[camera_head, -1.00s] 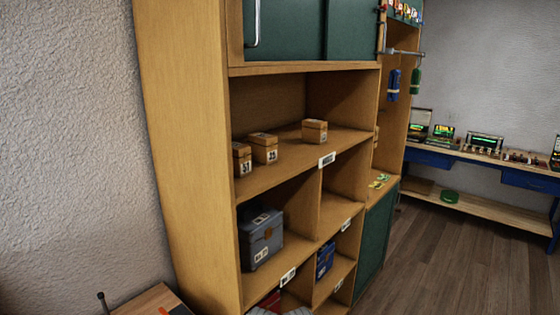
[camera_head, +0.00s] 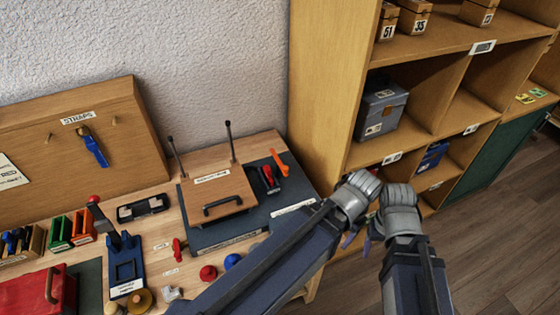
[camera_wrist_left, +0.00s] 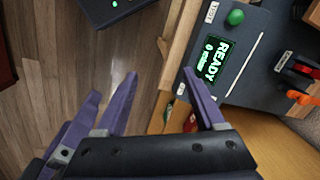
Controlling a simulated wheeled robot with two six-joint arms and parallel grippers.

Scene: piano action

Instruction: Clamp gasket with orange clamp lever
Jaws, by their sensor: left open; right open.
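An orange clamp lever (camera_head: 280,164) stands at the back right of a dark test station (camera_head: 259,212) on the wooden bench. It also shows at the right edge of the left wrist view (camera_wrist_left: 300,96). I cannot make out a gasket for certain. My left gripper (camera_wrist_left: 142,84) is open and empty, apart from the lever, with the station's "READY" display (camera_wrist_left: 211,60) beyond one finger. My right gripper (camera_head: 368,241) is beside the left one, in front of the shelf; its fingers are mostly hidden by its wrist. No object shows in it.
A wooden panel with a black handle (camera_head: 221,204) lies on the station's left part. Red-and-black levers (camera_head: 268,177) stand beside the orange lever. A tall shelf (camera_head: 328,90) bounds the right. Coloured bins, a blue fixture (camera_head: 124,265) and small parts crowd the bench's left.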

